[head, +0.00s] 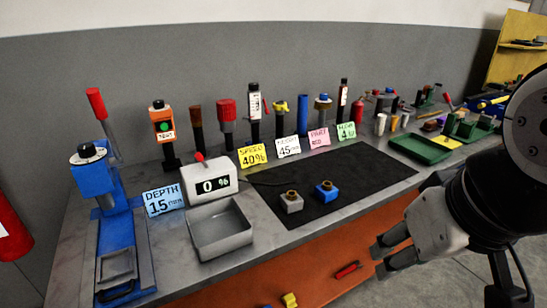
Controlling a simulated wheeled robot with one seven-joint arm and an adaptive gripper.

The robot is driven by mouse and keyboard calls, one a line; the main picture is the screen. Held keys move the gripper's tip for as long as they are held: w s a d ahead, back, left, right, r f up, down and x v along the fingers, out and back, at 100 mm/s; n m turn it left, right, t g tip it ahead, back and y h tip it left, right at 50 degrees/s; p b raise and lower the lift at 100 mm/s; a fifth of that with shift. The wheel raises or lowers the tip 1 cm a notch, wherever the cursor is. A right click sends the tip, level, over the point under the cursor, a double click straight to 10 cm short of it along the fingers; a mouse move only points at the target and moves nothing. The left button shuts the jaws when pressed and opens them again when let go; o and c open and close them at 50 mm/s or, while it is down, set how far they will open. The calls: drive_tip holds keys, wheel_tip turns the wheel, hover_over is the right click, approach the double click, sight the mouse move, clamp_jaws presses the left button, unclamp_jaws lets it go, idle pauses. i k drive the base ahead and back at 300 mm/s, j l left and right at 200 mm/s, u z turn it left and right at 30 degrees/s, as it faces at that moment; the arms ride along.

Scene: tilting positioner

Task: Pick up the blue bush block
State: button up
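The blue bush block (326,192) sits upright on the black mat (370,178), with a brass-coloured bush on its top. A grey block (291,202) with a similar bush stands just left of it, with a small gap between. My gripper (381,262) is in front of the bench at the lower right, apart from both blocks. Its two fingers are spread with a gap between them and nothing shows in it.
A grey metal tray (220,250) and a display reading 0 % (211,184) stand left of the mat. A blue press (95,180) is at the far left. Upright tools and note cards line the back. A green tray (420,149) lies right. The mat's right part is clear.

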sight(326, 196)
drive_tip(key=i+j, duration=0.1)
drive_tip(key=i, duration=0.4)
drive_tip(key=i+j, duration=0.15)
drive_tip(key=i, duration=0.35)
